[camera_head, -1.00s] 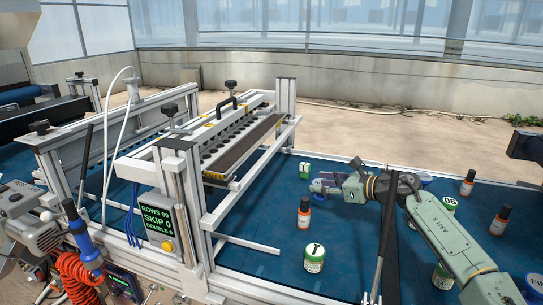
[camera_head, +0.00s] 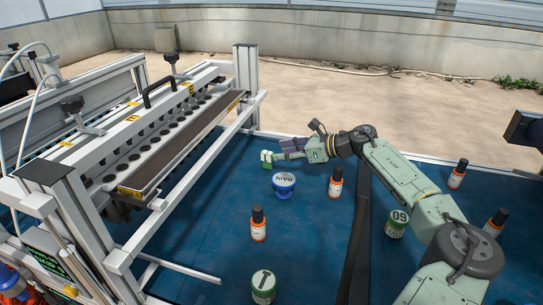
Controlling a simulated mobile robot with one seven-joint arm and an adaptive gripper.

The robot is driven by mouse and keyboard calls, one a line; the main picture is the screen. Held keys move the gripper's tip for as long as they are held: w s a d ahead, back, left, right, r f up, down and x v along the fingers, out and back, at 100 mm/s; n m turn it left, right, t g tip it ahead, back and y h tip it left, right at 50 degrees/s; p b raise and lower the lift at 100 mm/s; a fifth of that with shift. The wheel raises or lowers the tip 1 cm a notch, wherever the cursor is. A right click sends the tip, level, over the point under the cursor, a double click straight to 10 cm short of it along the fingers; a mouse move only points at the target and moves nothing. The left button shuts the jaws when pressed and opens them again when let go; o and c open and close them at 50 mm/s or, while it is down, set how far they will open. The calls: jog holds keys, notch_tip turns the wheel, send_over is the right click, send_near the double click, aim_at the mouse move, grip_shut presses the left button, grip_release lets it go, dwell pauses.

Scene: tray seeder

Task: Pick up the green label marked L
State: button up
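A small green-and-white piece (camera_head: 266,160) stands on the blue surface near its far left part, close to the metal frame. Its mark is too small to read, so I cannot tell whether it is the L label. My gripper (camera_head: 284,152) is just right of this piece, with its fingertips close to it. I cannot tell whether they touch it or how far they are open. A green-and-white can (camera_head: 263,286) at the bottom has a single-stroke mark on its top. Another green-and-white can (camera_head: 396,224), marked 09, stands at the right.
A blue-and-white tub (camera_head: 284,184) stands just below my gripper. Orange bottles with black caps stand nearby (camera_head: 336,181), in front (camera_head: 258,223) and at the right (camera_head: 457,174). The seeder frame (camera_head: 170,150) fills the left.

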aim_at(268, 153)
jog(key=p+x, duration=0.1)
jog(key=x, duration=0.1)
jog(key=p+x, duration=0.2)
jog(key=x, duration=0.1)
jog(key=shift+w+a+r, duration=0.1)
jog(key=shift+a+r, duration=0.1)
jog(key=shift+a, duration=0.3)
jog(key=shift+w+a+f, duration=0.2)
jog(key=shift+a+f, duration=0.1)
grip_shut()
